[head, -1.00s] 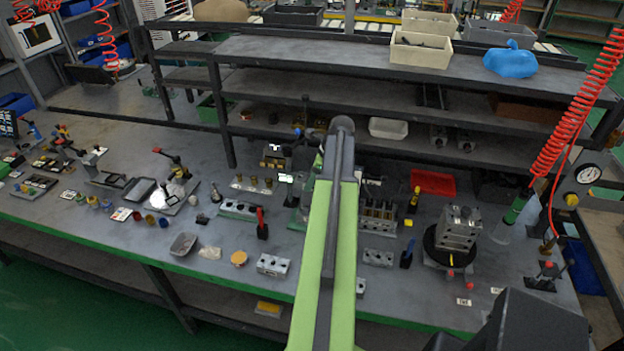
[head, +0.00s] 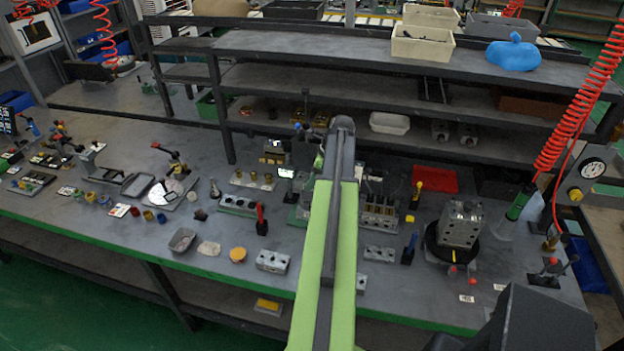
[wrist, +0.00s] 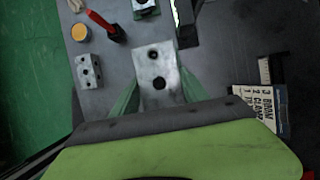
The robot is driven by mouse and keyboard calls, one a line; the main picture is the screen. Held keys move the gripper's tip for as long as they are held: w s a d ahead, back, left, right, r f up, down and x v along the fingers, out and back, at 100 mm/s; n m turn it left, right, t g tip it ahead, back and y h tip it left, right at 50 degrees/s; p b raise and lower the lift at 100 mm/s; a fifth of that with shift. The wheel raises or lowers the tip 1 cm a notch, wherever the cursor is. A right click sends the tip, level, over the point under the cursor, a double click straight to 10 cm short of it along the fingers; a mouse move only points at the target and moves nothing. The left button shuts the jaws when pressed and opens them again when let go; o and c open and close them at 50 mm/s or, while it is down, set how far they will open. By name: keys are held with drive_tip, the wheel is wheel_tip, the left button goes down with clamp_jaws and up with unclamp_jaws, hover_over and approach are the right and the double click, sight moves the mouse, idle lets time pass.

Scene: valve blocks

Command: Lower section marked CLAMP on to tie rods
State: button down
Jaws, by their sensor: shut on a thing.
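My gripper (wrist: 157,82) shows in the wrist view with its two green fingers on either side of a grey metal block (wrist: 155,62). It is shut on that block, which has two dark round holes in its face. No CLAMP marking is readable on the block. In the head view my green arm hides the gripper and the held block. A stack of metal blocks (head: 461,223) stands on a black round base (head: 433,246) at the right of the bench. I cannot make out tie rods clearly.
A printed card (wrist: 258,105) with CLAMP among its lines lies right of my gripper. A drilled block (wrist: 89,71), red-handled tool (wrist: 103,25) and orange disc (wrist: 80,32) lie left. Shelves (head: 300,85) back the bench. A red coiled hose (head: 575,110) hangs at right.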

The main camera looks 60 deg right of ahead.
drive_tip(key=shift+f+b, duration=3.75)
drive_tip(key=shift+f, duration=0.05)
drive_tip(key=shift+c, duration=2.4)
unclamp_jaws()
drive_tip(key=shift+r, duration=0.1)
drive_tip(key=p+v, duration=1.6)
drive_tip(key=v, duration=0.1)
drive_tip(key=shift+r, duration=0.25)
drive_tip(key=shift+f, duration=0.1)
